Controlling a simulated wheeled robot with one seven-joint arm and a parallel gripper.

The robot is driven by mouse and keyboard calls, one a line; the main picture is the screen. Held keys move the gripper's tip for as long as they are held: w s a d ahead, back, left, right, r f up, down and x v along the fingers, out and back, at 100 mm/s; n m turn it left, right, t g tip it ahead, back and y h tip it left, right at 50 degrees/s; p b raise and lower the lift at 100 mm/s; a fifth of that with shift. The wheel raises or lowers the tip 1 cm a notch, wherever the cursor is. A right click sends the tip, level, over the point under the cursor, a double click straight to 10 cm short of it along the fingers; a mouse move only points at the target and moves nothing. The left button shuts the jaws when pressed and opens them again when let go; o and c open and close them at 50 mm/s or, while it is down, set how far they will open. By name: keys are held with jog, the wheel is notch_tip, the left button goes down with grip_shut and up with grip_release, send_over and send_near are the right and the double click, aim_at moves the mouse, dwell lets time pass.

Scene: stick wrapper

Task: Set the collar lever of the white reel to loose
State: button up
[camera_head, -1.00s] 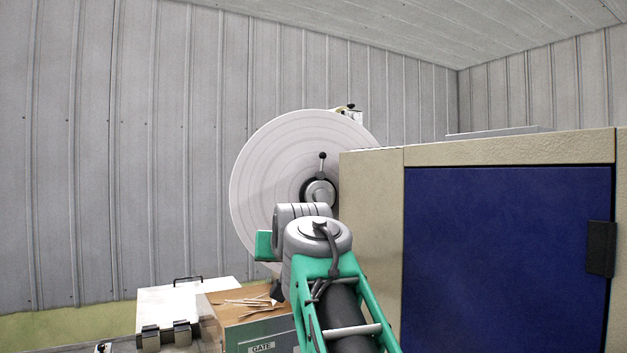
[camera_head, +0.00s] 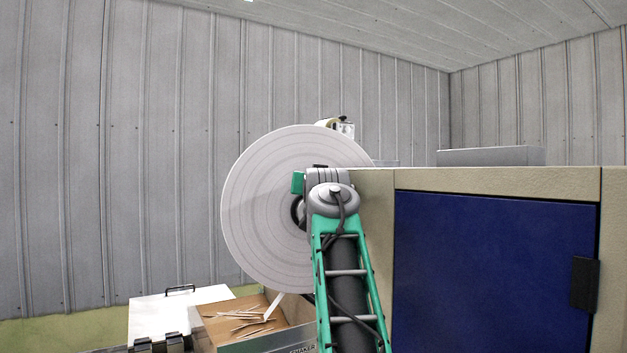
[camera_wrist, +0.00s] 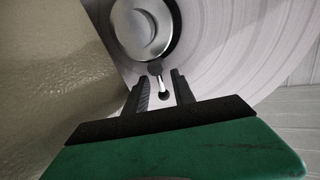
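The white reel (camera_head: 262,215) stands upright against the cabinet's left side in the head view. Its face also fills the upper right of the wrist view (camera_wrist: 235,50). In the wrist view its round metal hub (camera_wrist: 140,28) has a collar with a short lever (camera_wrist: 159,80) ending in a dark ball. My gripper (camera_wrist: 163,82) is open, one finger on each side of the lever, with visible space around the ball. I cannot tell whether a finger touches it. In the head view my arm hides the lever and most of the hub.
A beige cabinet (camera_head: 372,230) with a blue door (camera_head: 490,255) stands close on the right of the arm; its wall also shows at left in the wrist view (camera_wrist: 50,60). An open box (camera_head: 225,308) of sticks and a white case (camera_head: 165,312) lie below the reel.

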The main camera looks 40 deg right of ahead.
grip_shut()
dwell(0.3)
jog(key=m, duration=0.4)
jog(key=shift+s+d+f+m+g+y, duration=0.1)
jog(key=shift+s+d+m+g+y, duration=0.05)
jog(key=shift+d+m+g+y, duration=0.2)
grip_release()
dwell(0.3)
